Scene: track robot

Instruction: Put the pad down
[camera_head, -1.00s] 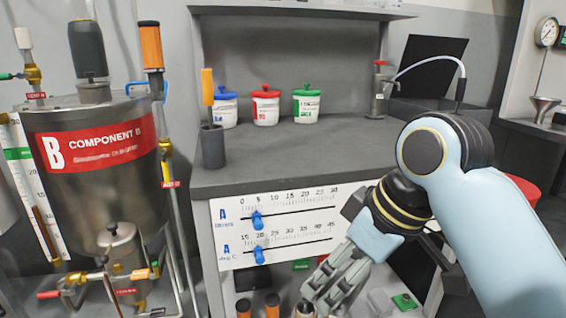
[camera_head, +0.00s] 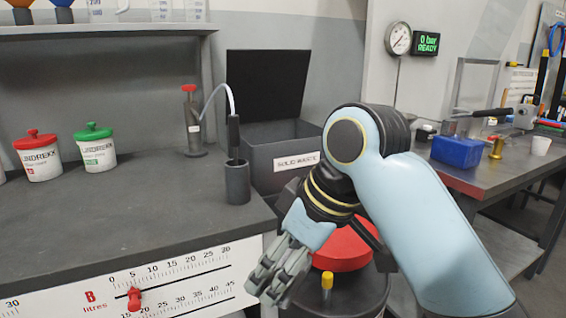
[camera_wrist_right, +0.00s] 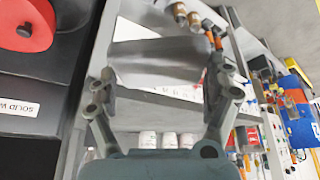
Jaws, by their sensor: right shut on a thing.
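My right gripper (camera_head: 272,282) points down and left in front of the bench's right end. In the right wrist view, a grey, flat-looking pad (camera_wrist_right: 160,62) spans the space between its two fingers, and the gripper is shut on it. The pad is blurred there, and I cannot make it out in the head view. It is held in the air, with white tubs and a shelf behind it. My left gripper is not in view.
The grey bench top (camera_head: 130,215) has bare room in front of red-lidded (camera_head: 38,158) and green-lidded (camera_head: 97,150) tubs. A black cup (camera_head: 237,186) and an open solid waste bin (camera_head: 285,155) stand at its right. A red round lid (camera_head: 345,245) is behind my gripper.

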